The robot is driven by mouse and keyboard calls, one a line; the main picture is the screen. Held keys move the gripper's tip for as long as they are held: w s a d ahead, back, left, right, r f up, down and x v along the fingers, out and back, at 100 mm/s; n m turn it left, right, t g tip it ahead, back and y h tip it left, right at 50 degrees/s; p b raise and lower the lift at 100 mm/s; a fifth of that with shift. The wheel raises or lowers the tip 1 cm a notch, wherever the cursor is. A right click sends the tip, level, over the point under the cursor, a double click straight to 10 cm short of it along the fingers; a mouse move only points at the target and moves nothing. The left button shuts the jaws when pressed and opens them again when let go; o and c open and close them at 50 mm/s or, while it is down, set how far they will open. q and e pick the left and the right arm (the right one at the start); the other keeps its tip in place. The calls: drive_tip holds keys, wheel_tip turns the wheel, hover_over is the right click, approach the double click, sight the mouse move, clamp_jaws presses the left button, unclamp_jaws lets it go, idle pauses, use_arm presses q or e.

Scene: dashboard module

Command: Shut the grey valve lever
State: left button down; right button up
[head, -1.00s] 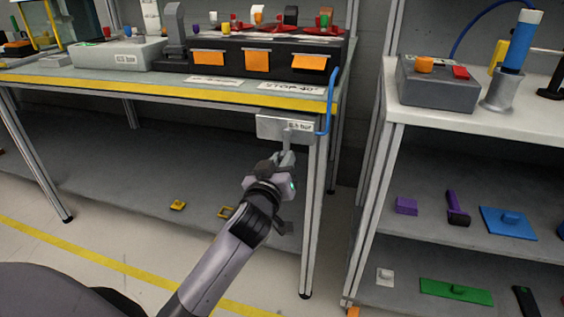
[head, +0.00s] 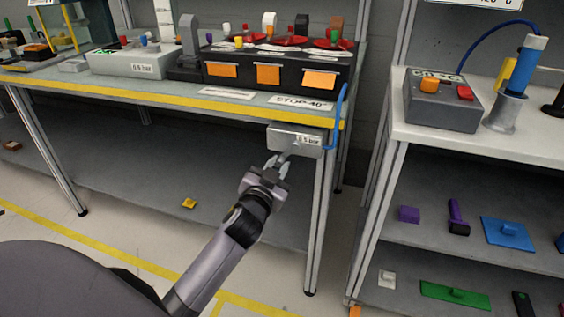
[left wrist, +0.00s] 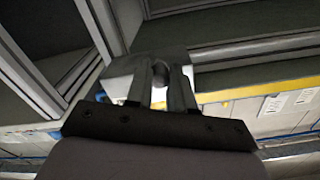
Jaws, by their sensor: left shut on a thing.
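The valve is a grey box (head: 308,141) with a pressure label, fixed under the front edge of the workbench near its right leg. Its grey lever (head: 285,156) slants down and to the left from the box in the head view. My left gripper (head: 277,166) is shut on the lever's lower end, just below the box. In the left wrist view the two fingers of my left gripper (left wrist: 162,90) stand on either side of the dark rounded lever end (left wrist: 160,75), with the pale valve box (left wrist: 125,80) behind. The fingers hide part of the lever. My right gripper is out of view.
A blue hose (head: 341,112) runs down at the bench's right corner to the box. The bench leg (head: 318,220) stands just right of my gripper. A shelf unit (head: 440,141) with loose parts stands further right. The space below the bench near my arm is mostly clear.

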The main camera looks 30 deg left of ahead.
use_arm(q)
drive_tip(key=shift+a+r+m+p, duration=0.2)
drive_tip(key=shift+r+m+p, duration=0.1)
drive_tip(key=shift+m, duration=0.3)
drive_tip(key=m+p, duration=0.1)
drive_tip(key=a+r+m+p, duration=0.1)
drive_tip(key=m, duration=0.1)
drive_tip(key=shift+s+r+m+p, duration=0.15)
drive_tip(key=shift+m+p, duration=0.15)
drive_tip(key=shift+a+r+m+p, duration=0.2)
drive_tip(key=shift+r+m+p, duration=0.3)
drive_tip(key=shift+m+p, duration=0.55)
drive_tip(key=shift+s+r+m+p, duration=0.1)
drive_tip(key=shift+r+m+p, duration=0.2)
drive_tip(key=shift+m, duration=0.5)
drive_tip(key=shift+r+m+p, duration=0.25)
drive_tip(key=shift+m, duration=0.5)
drive_tip(key=c, duration=1)
unclamp_jaws()
drive_tip(key=shift+s, duration=0.1)
